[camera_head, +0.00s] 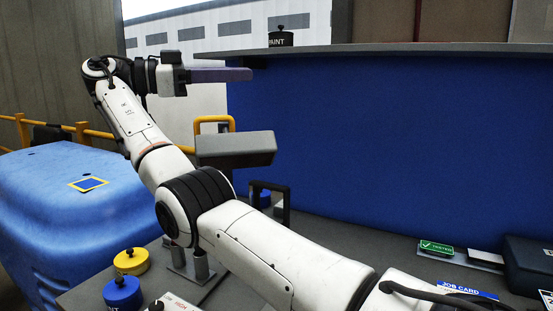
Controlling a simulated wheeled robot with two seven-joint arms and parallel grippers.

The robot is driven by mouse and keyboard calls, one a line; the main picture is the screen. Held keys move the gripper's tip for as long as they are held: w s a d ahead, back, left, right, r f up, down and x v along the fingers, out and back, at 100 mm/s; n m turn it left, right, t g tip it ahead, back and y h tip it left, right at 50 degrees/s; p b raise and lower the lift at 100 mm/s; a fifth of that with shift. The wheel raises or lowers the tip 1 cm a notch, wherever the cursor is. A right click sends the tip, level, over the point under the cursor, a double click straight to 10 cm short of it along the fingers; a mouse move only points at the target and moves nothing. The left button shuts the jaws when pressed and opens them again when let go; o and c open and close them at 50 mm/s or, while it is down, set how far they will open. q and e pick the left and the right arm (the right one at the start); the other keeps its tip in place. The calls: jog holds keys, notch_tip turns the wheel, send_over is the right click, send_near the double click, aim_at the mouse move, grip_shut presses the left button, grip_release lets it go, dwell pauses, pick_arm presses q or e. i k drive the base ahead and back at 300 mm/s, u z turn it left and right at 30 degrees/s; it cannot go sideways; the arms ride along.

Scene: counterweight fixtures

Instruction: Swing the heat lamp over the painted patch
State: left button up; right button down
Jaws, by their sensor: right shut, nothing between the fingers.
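The heat lamp's grey box-shaped head (238,149) is in the middle of the view, left of the blue panel. A yellow loop handle (214,120) rises behind it. The painted patch (89,184), a blue square in a yellow frame, is on the blue car body (50,215) at the left. The lamp head is to the right of the patch, not over it. My right arm crosses the view from the lower right. Its gripper (248,74) is shut and empty, above the lamp head and apart from it, pointing right. My left gripper is not in view.
A yellow weight (131,262) and a blue weight (122,292) sit on the bench at the lower left. A black weight (281,38) stands on the shelf (400,48) above the blue panel (400,130). A green tag (436,247) lies at the right.

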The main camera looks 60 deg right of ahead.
aim_at(227, 150)
jog(key=u, duration=1.5)
jog(key=i, duration=0.8)
jog(key=z, duration=3.35)
jog(key=i, duration=0.5)
jog(key=u, duration=0.05)
